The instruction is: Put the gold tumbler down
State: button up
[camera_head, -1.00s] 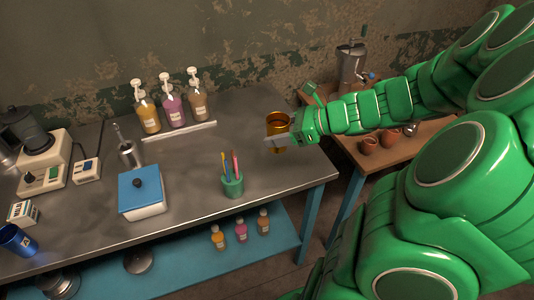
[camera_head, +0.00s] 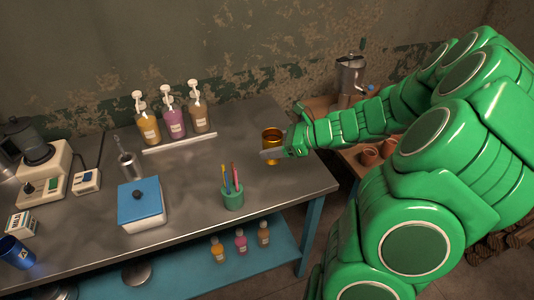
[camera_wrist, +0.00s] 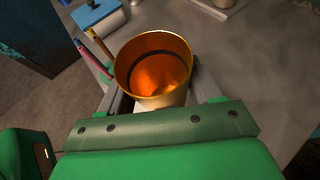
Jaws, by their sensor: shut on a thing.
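The gold tumbler (camera_head: 271,145) is upright near the right end of the metal table. My gripper (camera_head: 273,153) is shut on it, with a finger along its side. In the wrist view the gold tumbler (camera_wrist: 154,68) stands between the two fingers, its open top facing the camera and its inside looking empty. The fingertips are mostly hidden behind the tumbler there. I cannot tell whether its base touches the table top.
A green pen cup (camera_head: 232,196) stands left of the tumbler, nearer the front edge. Several pump bottles (camera_head: 172,118) stand at the back behind a metal strip (camera_head: 180,143). A blue-lidded box (camera_head: 141,205) is further left. The table top (camera_head: 195,180) between them is bare.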

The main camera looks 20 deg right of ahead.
jog(key=shift+w+d+f, duration=0.25)
jog(key=shift+w+f, duration=0.95)
jog(key=shift+w, duration=0.05)
jog(key=shift+w+d+f, duration=0.2)
jog(key=shift+w+f, duration=1)
jog(key=shift+w, duration=0.1)
jog(key=shift+w+d+f, duration=0.25)
jog(key=shift+w+f, duration=0.95)
jog(key=shift+w, duration=0.05)
jog(key=shift+f, duration=1.5)
jog(key=shift+f, duration=0.1)
jog(key=o, duration=1.2)
jog(key=shift+c, duration=0.2)
